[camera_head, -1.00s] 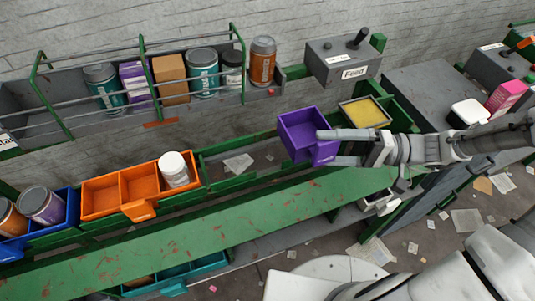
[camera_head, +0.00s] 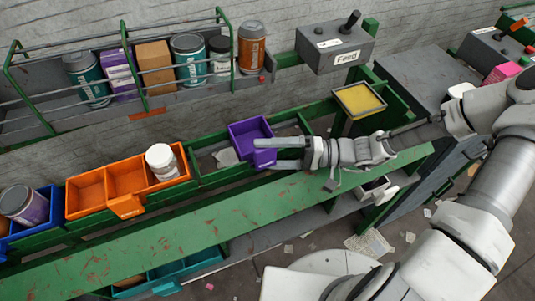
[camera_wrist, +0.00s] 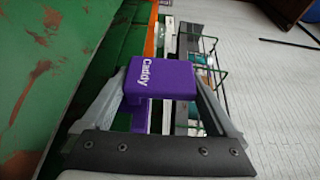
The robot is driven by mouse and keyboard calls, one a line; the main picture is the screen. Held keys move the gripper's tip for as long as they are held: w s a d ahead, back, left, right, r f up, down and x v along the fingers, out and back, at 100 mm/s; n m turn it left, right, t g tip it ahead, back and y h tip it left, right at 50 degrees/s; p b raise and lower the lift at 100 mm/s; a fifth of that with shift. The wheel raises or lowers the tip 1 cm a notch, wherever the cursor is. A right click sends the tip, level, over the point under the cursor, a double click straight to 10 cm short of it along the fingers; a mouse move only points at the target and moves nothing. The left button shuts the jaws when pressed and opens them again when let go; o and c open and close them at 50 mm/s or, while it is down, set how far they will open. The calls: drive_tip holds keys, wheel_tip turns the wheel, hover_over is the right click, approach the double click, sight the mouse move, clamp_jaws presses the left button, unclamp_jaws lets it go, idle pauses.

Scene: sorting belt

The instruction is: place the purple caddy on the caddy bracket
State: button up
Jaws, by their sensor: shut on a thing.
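The purple caddy (camera_head: 238,131) is an open, empty box with a front tab, seen in the head view near the middle. My gripper (camera_head: 268,156) is shut on its front tab from the right. In the wrist view the tab (camera_wrist: 160,80), labelled "Caddy", sits between my two fingers. The green caddy bracket (camera_head: 222,178) runs along the far side of the belt. The purple caddy overlaps its open section, right of the orange caddy; I cannot tell whether it touches the bracket.
An orange caddy (camera_head: 88,192) with a white jar (camera_head: 162,160) and a blue caddy (camera_head: 38,233) stand to the left. A yellow-topped tray (camera_head: 359,98) is at right. The green belt (camera_head: 150,240) is clear. A caged shelf of containers and a Feed box (camera_head: 335,48) are behind.

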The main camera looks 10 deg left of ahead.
drive_tip(key=shift+f, duration=0.15)
drive_tip(key=o, duration=1.1)
drive_tip(key=shift+c, duration=0.2)
drive_tip(key=shift+r, duration=0.2)
drive_tip(key=shift+w+d, duration=0.1)
drive_tip(key=shift+d, duration=0.2)
drive_tip(key=d, duration=0.3)
drive_tip(key=w+d, duration=0.1)
drive_tip(key=d, duration=0.7)
drive_tip(key=shift+w+d+p, duration=0.2)
drive_tip(key=shift+w+p, duration=0.15)
drive_tip(key=shift+w, duration=0.05)
drive_tip(key=shift+r, duration=0.1)
